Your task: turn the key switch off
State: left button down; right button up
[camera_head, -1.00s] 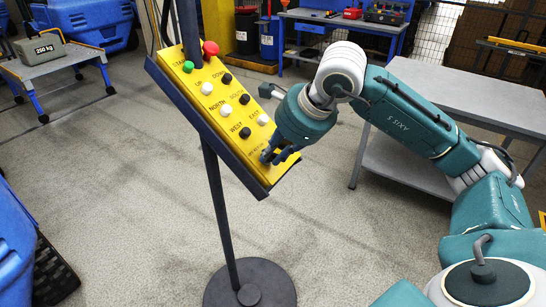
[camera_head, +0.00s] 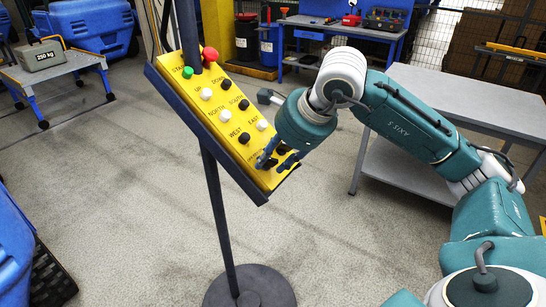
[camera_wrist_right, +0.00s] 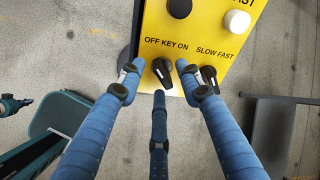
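The yellow control panel (camera_head: 214,122) sits tilted on a dark stand. In the right wrist view, the key switch (camera_wrist_right: 162,72) is a black knob under the words "OFF KEY ON". Its pointer slants, upper end to the left and lower end to the right. The black SLOW FAST selector (camera_wrist_right: 209,78) is to its right. My right gripper (camera_wrist_right: 157,78) has blue fingers spread around the key switch, one on each side and one below. I see gaps beside the knob; contact with the lower finger is unclear. The right gripper also shows at the panel's lower end (camera_head: 270,158).
A red button (camera_head: 210,55), a green button (camera_head: 187,72) and several black and white buttons cover the upper panel. A grey table (camera_head: 455,90) stands behind my right arm. Blue bins (camera_head: 12,235) are at the left. The floor around the stand's round base (camera_head: 250,288) is clear.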

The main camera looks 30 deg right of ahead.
jog(key=v, duration=1.2)
dwell(0.4)
